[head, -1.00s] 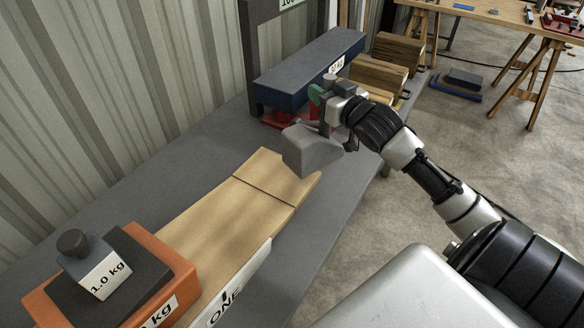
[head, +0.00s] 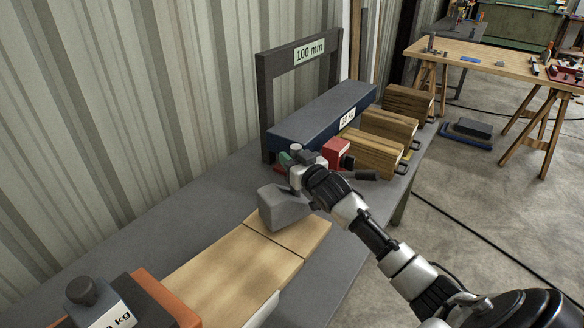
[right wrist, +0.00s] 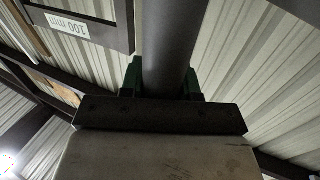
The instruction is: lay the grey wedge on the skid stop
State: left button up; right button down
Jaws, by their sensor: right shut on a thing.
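The grey wedge (head: 284,207), a block with a slanted side, hangs from my right gripper (head: 290,163). The gripper's green fingers are shut on its upright grip. In the right wrist view the fingers (right wrist: 163,85) flank a dark round post above the wedge's pale grey face (right wrist: 160,158). In the head view the wedge overlaps the far left corner of the wooden board (head: 225,270); whether they touch I cannot tell. A dark seam crosses this board near its far end (head: 300,233). No part is labelled as the skid stop. My left gripper is out of view.
A blue beam (head: 310,118) with a weight label lies behind the wedge, by a dark frame (head: 265,90) marked 100 mm. A red block (head: 335,152) and several wooden blocks (head: 408,100) stand to its right. An orange block (head: 165,300) with a weight is at near left.

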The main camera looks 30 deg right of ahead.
jog(key=shift+f, duration=1.55)
jog(key=c, duration=0.8)
grip_release()
jog(key=shift+s+f, duration=0.1)
jog(key=shift+f, duration=0.05)
jog(key=s, duration=1.2)
jog(key=shift+b, duration=0.3)
